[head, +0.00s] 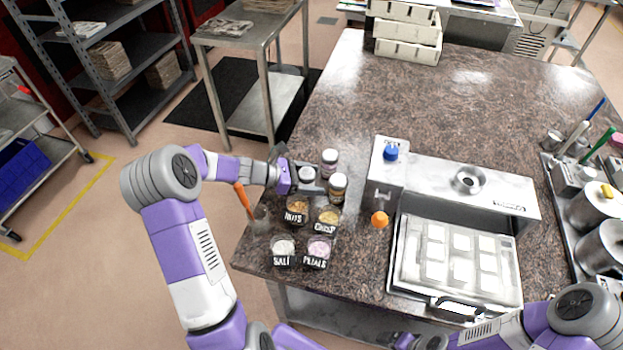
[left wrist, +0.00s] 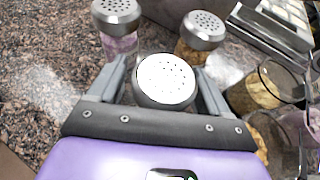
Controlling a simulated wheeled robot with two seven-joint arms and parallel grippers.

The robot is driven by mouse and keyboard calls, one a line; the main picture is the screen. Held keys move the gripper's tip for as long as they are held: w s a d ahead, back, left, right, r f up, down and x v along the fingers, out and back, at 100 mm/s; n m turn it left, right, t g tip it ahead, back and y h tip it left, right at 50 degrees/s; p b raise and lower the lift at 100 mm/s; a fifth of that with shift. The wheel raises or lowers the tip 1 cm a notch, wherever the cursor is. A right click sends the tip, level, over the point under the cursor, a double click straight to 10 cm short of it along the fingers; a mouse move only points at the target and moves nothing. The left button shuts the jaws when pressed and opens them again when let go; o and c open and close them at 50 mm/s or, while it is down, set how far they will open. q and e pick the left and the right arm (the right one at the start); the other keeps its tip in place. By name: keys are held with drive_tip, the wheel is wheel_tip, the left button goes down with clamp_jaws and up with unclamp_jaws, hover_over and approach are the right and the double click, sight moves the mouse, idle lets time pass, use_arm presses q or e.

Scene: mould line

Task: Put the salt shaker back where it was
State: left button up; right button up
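The salt shaker (head: 307,174), with a pale perforated cap, stands at the left side of the counter beside two other shakers. It also shows in the middle of the left wrist view (left wrist: 165,81); its body is mostly hidden under the cap and by the gripper. My left gripper (head: 308,178) is around it, one finger on each side. The fingers (left wrist: 161,75) look open, with narrow gaps beside the cap. My right arm shows at the lower right; its gripper fingers cannot be made out.
A pink-filled shaker (head: 330,162) and a golden-brown one (head: 338,187) stand close beyond the fingers. Labelled jars, including nuts (head: 297,210) and salt (head: 283,251), sit nearer me. A machine with a mould tray (head: 407,278) occupies the right. The far counter is largely clear.

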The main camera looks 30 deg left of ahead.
sight(311, 172)
use_arm(q)
drive_tip(key=shift+r, duration=0.15)
drive_tip(key=shift+s+a+r, duration=0.15)
drive_tip(key=shift+a, duration=0.05)
drive_tip(key=p+v, duration=0.2)
drive_tip(key=v, duration=0.9)
drive_tip(key=shift+s+a+r, duration=0.1)
drive_tip(key=shift+s+a, duration=0.05)
drive_tip(key=shift+s, duration=0.05)
drive_tip(key=x, duration=0.4)
drive_tip(key=b+x, duration=0.1)
drive_tip(key=x, duration=0.3)
drive_tip(key=b+x, duration=0.1)
drive_tip(key=x, duration=0.3)
drive_tip(key=shift+w+f, duration=0.1)
drive_tip(key=shift+f, duration=0.3)
wheel_tip(311, 172, up, 3)
drive_tip(key=shift+r+p, duration=0.1)
drive_tip(key=shift+p, duration=0.3)
drive_tip(key=shift+r, duration=0.55)
